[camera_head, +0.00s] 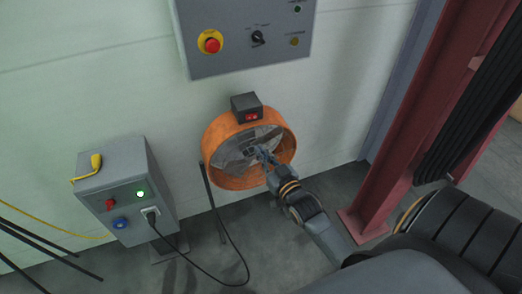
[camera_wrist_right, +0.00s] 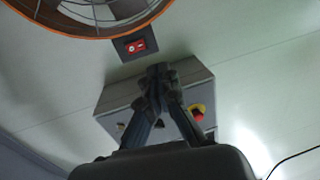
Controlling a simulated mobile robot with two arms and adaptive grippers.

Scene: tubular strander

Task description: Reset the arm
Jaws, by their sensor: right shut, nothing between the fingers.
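My right arm comes in from the lower right in the head view. Its gripper (camera_head: 262,154) is shut and empty in front of the orange round fan (camera_head: 216,131). In the right wrist view the two fingers of the right gripper (camera_wrist_right: 159,72) meet at their tips. There the fan (camera_wrist_right: 70,33) is at the top left and the fingers overlap the grey control panel (camera_wrist_right: 118,97) behind them. I cannot tell how far the fingertips are from the fan. My left gripper is not in view.
A dark box with a red switch (camera_head: 251,116) sits on top of the fan. The wall panel (camera_head: 218,62) has a red emergency button (camera_head: 211,42). A grey floor box (camera_head: 100,178) with a plugged-in black cable stands left. A red steel column (camera_head: 428,120) stands right.

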